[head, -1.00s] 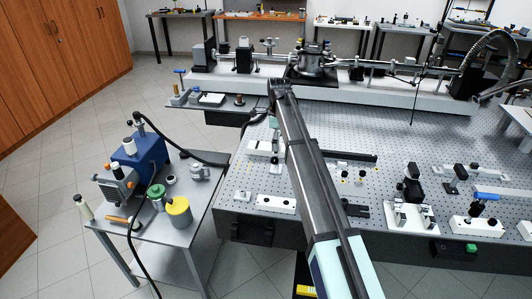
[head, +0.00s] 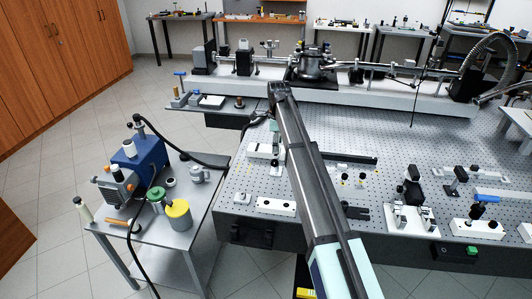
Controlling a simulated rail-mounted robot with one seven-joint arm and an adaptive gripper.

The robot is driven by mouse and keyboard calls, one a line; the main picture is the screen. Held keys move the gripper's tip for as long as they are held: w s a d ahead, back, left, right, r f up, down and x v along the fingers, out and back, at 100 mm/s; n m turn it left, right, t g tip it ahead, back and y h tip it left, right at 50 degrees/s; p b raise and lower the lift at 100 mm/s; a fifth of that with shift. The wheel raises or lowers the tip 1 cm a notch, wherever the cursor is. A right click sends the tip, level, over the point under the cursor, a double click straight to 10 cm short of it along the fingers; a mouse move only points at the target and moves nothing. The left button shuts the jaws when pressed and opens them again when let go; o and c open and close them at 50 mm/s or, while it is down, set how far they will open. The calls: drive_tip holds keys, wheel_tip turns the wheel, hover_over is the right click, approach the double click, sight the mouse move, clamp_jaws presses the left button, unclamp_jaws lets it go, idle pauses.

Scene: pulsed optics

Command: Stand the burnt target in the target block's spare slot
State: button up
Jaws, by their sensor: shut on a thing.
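My arm reaches away over the perforated optical table (head: 400,150). My gripper (head: 279,146) hangs below the arm's far end, beside a white block, and is mostly hidden by the arm. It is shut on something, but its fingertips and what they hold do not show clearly. The burnt target cannot be made out. A long white block with several dark spots (head: 276,205) lies at the table's near left edge. Another white block (head: 262,150) stands just left of my gripper. I cannot tell which is the target block, and no spare slot can be made out.
A grey cart (head: 195,222) with a blue pump (head: 143,160) and a yellow-topped can (head: 178,213) stands at left. A beamline with a round chamber (head: 312,64) runs along the back. White-based optics mounts (head: 410,214) stand to the right of my arm.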

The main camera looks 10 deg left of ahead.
drive_tip(key=shift+r+p, duration=1.75)
drive_tip(key=shift+r, duration=1.85)
drive_tip(key=shift+r, duration=0.1)
drive_tip(key=shift+r+p, duration=1)
drive_tip(key=shift+r, duration=0.9)
